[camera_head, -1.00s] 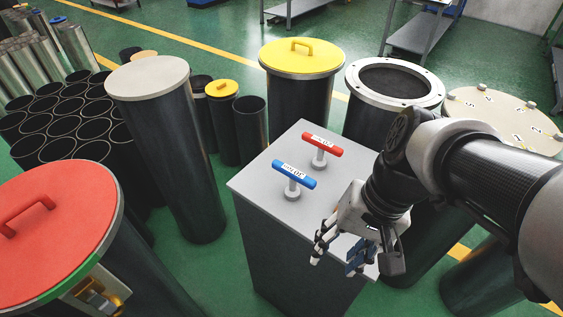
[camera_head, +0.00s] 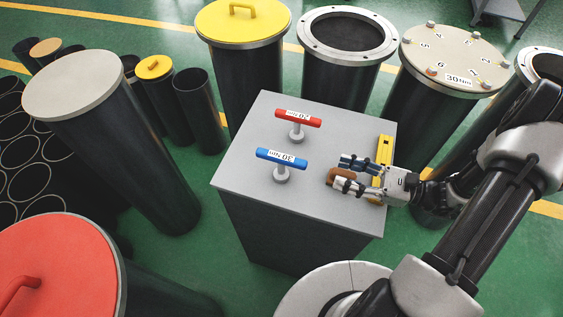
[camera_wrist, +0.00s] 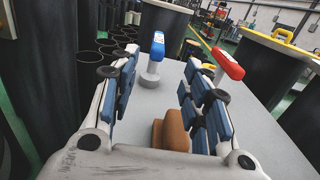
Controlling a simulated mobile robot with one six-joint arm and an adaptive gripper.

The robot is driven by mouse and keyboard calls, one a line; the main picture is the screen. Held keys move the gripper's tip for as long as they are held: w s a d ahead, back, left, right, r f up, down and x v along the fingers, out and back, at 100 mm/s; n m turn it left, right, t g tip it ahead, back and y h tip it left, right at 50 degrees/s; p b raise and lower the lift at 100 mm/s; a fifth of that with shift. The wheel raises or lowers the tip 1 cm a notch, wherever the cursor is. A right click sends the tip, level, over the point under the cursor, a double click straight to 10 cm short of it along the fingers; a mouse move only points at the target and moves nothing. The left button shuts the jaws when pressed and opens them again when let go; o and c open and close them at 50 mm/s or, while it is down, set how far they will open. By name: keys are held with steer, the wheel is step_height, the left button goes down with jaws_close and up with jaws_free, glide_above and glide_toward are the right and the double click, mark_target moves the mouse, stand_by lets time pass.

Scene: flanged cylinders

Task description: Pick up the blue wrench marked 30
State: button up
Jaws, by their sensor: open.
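The blue wrench (camera_head: 281,159) is a T-shape with a white label that reads 30, upside down in the head view. It stands upright on the grey pedestal top (camera_head: 238,171). In the wrist view the blue wrench (camera_wrist: 157,46) stands ahead, beyond and between my fingers. My gripper (camera_head: 338,171) is open, low over the right part of the top, to the right of the blue wrench and apart from it. It also shows in the wrist view (camera_wrist: 160,88) with its fingers spread and nothing clamped between them. A red wrench (camera_head: 298,118) stands behind the blue one.
A brown block (camera_wrist: 171,130) lies on the top close to my fingers. A yellow bar-like object (camera_head: 385,152) lies at the top's right edge. Tall dark cylinders surround the pedestal, including a yellow-lidded one (camera_head: 243,22) and a red-lidded one (camera_head: 75,265).

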glide_toward(282, 156)
steer(key=x, duration=0.5)
steer(key=shift+w+d+f, duration=0.1)
steer(key=b+x, duration=0.1)
steer(key=x, duration=0.4)
steer(key=shift+c, duration=0.5)
jaws_close()
